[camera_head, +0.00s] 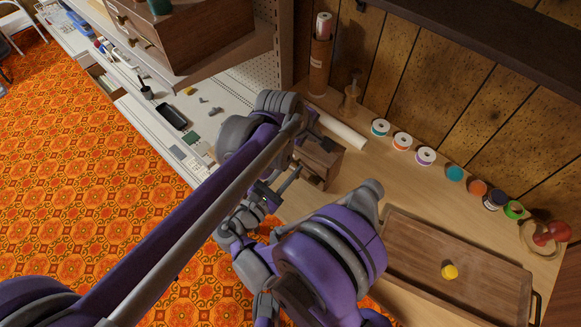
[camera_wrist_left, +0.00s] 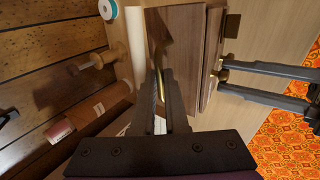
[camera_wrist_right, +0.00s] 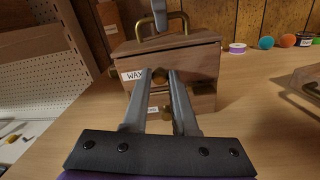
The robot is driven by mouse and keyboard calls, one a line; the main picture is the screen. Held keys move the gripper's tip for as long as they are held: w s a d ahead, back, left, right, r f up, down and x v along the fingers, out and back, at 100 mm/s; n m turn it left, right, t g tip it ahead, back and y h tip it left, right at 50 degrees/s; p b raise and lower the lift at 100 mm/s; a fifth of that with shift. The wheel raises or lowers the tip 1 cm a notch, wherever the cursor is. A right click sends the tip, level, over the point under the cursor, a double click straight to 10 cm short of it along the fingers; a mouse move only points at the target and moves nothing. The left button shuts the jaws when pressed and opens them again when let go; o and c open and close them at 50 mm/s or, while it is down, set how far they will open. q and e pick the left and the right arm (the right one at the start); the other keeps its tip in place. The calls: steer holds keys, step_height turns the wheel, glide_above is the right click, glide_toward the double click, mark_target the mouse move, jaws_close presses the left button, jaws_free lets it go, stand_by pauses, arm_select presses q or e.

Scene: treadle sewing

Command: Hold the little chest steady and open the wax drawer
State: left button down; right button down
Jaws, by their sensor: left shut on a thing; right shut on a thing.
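The little wooden chest (camera_head: 325,160) stands on the table, partly hidden by my arms in the head view. Its front, with a "WAX" label (camera_wrist_right: 133,75) on the upper drawer (camera_wrist_right: 195,68), faces my right gripper. My right gripper (camera_wrist_right: 160,73) is shut on that drawer's round brass knob. The drawer front (camera_wrist_left: 213,60) seems to stand slightly proud of the chest in the left wrist view. My left gripper (camera_wrist_left: 165,78) is shut on the brass handle (camera_wrist_right: 178,18) on the chest's top. A lower drawer's knob (camera_wrist_right: 166,113) shows beneath the right fingers.
Thread spools (camera_head: 402,140) line the table's back edge. A white roll (camera_head: 337,127) lies behind the chest. A wooden tray (camera_head: 440,238) with a yellow piece (camera_head: 449,271) is at right. A pegboard (camera_wrist_right: 50,85) stands at left. Bare tabletop surrounds the chest's right side.

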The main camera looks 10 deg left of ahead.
steer(key=v, duration=0.5)
steer(key=shift+s+a, duration=0.1)
steer(key=shift+s, duration=0.05)
steer(key=c, duration=0.7)
jaws_free()
steer(key=v, duration=0.7)
steer(key=shift+s+a+f, duration=0.1)
steer(key=shift+s, duration=0.1)
arm_select(q)
steer(key=c, duration=0.9)
jaws_free()
